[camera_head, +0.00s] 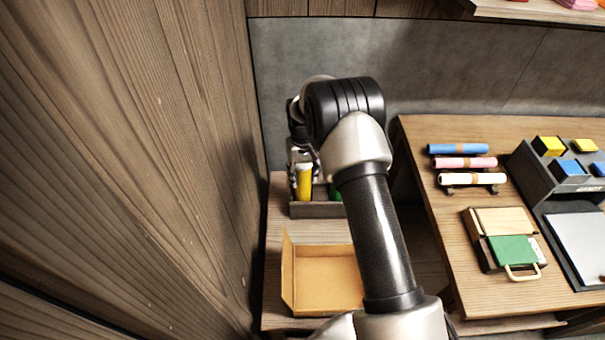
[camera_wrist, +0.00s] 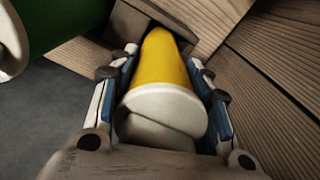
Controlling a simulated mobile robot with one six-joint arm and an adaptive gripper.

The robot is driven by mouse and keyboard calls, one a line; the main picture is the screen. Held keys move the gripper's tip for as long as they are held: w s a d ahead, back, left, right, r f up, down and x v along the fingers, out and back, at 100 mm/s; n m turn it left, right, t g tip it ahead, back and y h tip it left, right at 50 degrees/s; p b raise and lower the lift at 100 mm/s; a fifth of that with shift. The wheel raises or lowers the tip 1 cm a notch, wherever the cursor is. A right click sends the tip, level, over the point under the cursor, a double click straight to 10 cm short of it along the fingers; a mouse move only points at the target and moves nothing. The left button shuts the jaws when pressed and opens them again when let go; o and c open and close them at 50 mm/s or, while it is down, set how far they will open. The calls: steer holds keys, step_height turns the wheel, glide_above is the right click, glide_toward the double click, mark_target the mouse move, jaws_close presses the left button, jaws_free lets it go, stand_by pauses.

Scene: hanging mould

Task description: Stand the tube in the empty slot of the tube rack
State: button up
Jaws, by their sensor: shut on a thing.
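The yellow tube (camera_head: 304,183) with a white cap is held by my gripper (camera_head: 302,168) at the back left of the small table. In the wrist view the tube (camera_wrist: 162,70) lies between the two fingers of my gripper (camera_wrist: 165,85), with its white cap toward the camera. The grey tube rack (camera_head: 318,210) is beneath it. In the wrist view the tube's far end meets a dark slot of the rack (camera_wrist: 125,22); how deep it sits is hidden. A green tube (camera_head: 335,192) stands in the rack to the right, and shows large at upper left in the wrist view (camera_wrist: 50,30).
An open cardboard box (camera_head: 325,278) stands in front of the rack. A wooden wall (camera_head: 170,150) rises close on the left. The right table (camera_head: 430,150) carries rolls (camera_head: 458,148), a green-and-wood case (camera_head: 505,240) and a grey organiser (camera_head: 545,175).

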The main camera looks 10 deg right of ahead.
steer(key=shift+s+f+b, duration=0.2)
steer(key=shift+f+b, duration=0.15)
steer(key=shift+f, duration=0.35)
stand_by(0.4)
steer(key=o, duration=1.6)
steer(key=shift+w, duration=0.1)
steer(key=shift+c, duration=0.2)
steer(key=shift+r, duration=0.1)
